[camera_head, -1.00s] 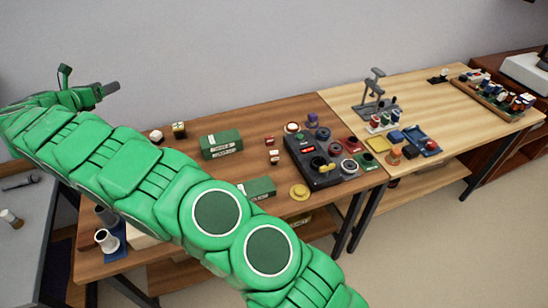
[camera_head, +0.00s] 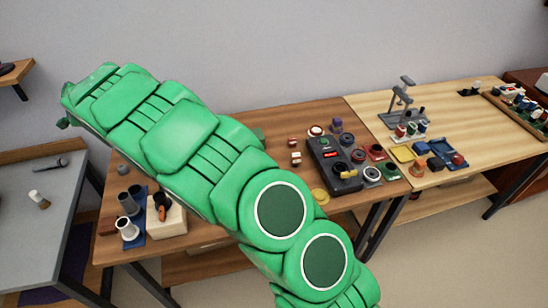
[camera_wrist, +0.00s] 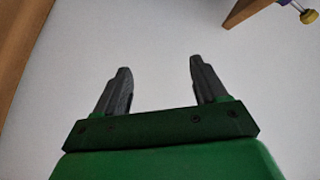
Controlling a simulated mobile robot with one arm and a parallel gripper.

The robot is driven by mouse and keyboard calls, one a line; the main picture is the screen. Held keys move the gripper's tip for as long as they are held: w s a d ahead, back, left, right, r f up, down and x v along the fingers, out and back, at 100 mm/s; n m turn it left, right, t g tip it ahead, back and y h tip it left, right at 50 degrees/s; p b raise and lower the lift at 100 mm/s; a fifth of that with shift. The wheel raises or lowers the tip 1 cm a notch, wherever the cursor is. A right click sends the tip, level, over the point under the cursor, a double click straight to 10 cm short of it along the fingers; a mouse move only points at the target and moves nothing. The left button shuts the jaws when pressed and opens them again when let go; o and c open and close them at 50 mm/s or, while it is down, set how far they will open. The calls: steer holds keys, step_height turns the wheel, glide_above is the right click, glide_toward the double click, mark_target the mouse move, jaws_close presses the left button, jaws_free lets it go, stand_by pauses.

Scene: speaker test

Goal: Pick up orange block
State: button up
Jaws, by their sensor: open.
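A small orange object (camera_head: 417,168), possibly the orange block, sits at the front of the light wooden table in the head view; its exact shape is too small to tell. It is beside a yellow tray (camera_head: 403,154) and a blue tray (camera_head: 437,161). My gripper (camera_wrist: 158,68) shows in the wrist view with its two dark fingers apart and nothing between them. Behind the fingers is a plain pale surface. In the head view my green arm hides the gripper's fingers, and the arm's far end is at the upper left, far from the orange object.
A dark control box (camera_head: 335,180) stands on the brown table (camera_head: 290,118), whose middle is hidden by my arm. Grey cups (camera_head: 127,203) and a cream block (camera_head: 168,222) stand at its left end. A grey stand (camera_head: 402,100) and a crate (camera_head: 515,113) are on the light table.

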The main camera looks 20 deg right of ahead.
steer(key=s+d+f+n+g+h, duration=0.45)
steer(key=s+d+f+n, duration=0.35)
steer(key=d+f+n, duration=0.4)
steer(key=s+d+f+n+g+h, duration=0.2)
steer(key=s+d+n, duration=0.1)
steer(key=d, duration=0.5)
steer(key=s+d+f+n+g+h, duration=0.1)
steer(key=s+d+f+n+h, duration=0.15)
steer(key=d, duration=0.55)
steer(key=s+d+r+n+g+h, duration=0.1)
steer(key=s+d+r+n+h, duration=0.25)
steer(key=d, duration=0.65)
steer(key=s+d+r+n+g+h, duration=0.1)
steer(key=s+d+r+n+h, duration=0.25)
steer(key=d, duration=0.55)
steer(key=s+d+r+n+h, duration=0.15)
steer(key=d+r+h, duration=0.35)
steer(key=d, duration=0.5)
steer(key=y, duration=0.1)
glide_toward(294, 156)
steer(key=shift+w+d, duration=0.25)
steer(key=shift+d, duration=0.5)
steer(key=shift+d+f, duration=0.2)
steer(key=shift+f, duration=0.15)
steer(key=shift+x, duration=3.75)
steer(key=shift+c, duration=0.5)
